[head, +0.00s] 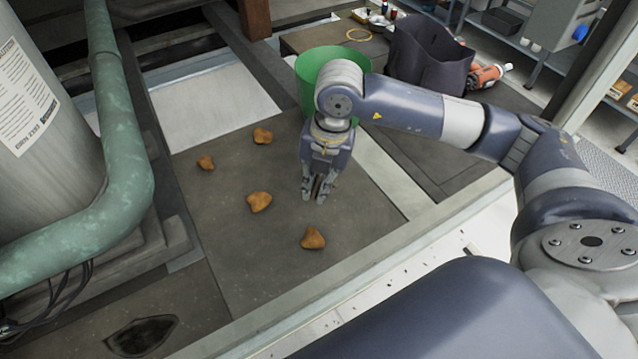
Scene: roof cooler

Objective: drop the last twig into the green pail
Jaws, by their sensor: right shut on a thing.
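The green pail (308,72) stands upright at the top middle, partly hidden behind my right arm. My right gripper (318,190) points down in front of the pail, low over the dark roof panel. Its fingers are shut on a thin brown thing, the twig (317,186), of which only a small part shows between the fingers. I cannot tell whether the twig touches the panel. The inside of the pail is mostly hidden. My left gripper is not in view.
Several brown leaf-like pieces lie on the panel, one (313,238) in front of the gripper and one (259,201) to its left. A green pipe (120,130) and a grey tank (45,140) fill the left. A dark bag (425,55) and an orange tool (487,75) are behind.

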